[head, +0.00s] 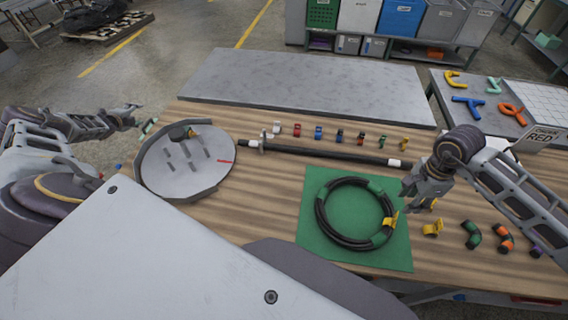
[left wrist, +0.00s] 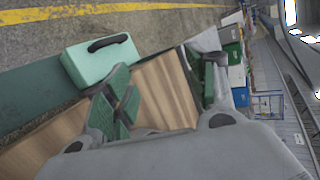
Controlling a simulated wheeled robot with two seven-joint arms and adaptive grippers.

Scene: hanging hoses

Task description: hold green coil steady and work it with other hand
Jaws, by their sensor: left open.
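A coil (head: 319,213) of black hose with green bands lies flat on a green mat (head: 316,258) on the wooden table. A yellow clip (head: 390,220) sits at its right side. My right gripper (head: 413,202) hangs just right of the coil, apparently apart from it; its fingers are too small to tell open from shut. My left gripper (head: 148,126) is far left of the coil, beyond the round grey tray. In the left wrist view its green-padded fingers (left wrist: 165,92) are spread, with nothing between them.
The grey round tray (head: 165,179) with a raised rim stands at the table's left. A long black rod (head: 320,152) and a row of small coloured clips (head: 318,132) lie behind the mat. Several coloured fittings (head: 471,234) lie right of it. A mint-green case (left wrist: 100,60) shows past my left gripper.

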